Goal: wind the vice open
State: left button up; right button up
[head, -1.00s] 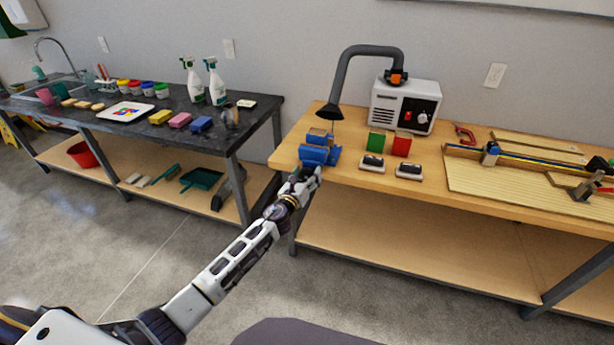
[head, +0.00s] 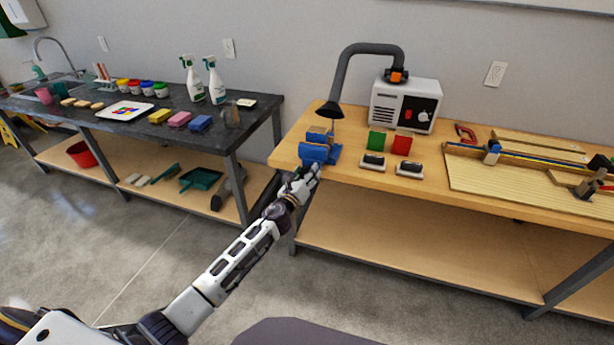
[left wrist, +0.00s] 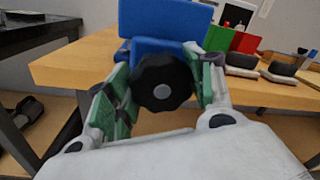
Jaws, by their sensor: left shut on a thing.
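The blue vice (head: 316,152) stands at the left front corner of the wooden bench; it also fills the upper middle of the left wrist view (left wrist: 168,20). A black round knob with a grey centre (left wrist: 163,82) is on the vice's front, facing me. My left gripper (head: 304,180) reaches up to the front of the vice. In the left wrist view its green-padded fingers (left wrist: 160,90) are on both sides of the knob, shut on it. In the head view the gripper hides the knob. My right gripper is not in view.
The bench edge (head: 400,189) runs just behind my left gripper. Green (head: 376,142) and red (head: 401,145) blocks and two dark-topped erasers stand right of the vice. A grey hose (head: 345,80) hangs behind it. The dark sink table (head: 60,112) is at left.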

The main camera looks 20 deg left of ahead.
pick_arm(q)
jog(key=n+b, duration=0.2)
jog(key=n, duration=0.5)
jog(key=shift+b, duration=0.4)
jog(key=shift+r+n+t+y+b, duration=0.1)
jog(key=shift+n+t+y+b, duration=0.25)
jog(key=shift+n, duration=1.45)
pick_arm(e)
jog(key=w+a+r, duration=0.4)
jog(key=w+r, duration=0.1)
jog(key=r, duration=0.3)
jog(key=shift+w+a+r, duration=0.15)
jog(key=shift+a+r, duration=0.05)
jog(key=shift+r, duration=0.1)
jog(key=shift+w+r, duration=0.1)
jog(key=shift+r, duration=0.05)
pick_arm(q)
jog(key=o, duration=1)
jog(key=shift+w, duration=0.1)
jog(key=s+f, duration=0.1)
jog(key=s, duration=1.1)
jog(key=shift+a, duration=0.4)
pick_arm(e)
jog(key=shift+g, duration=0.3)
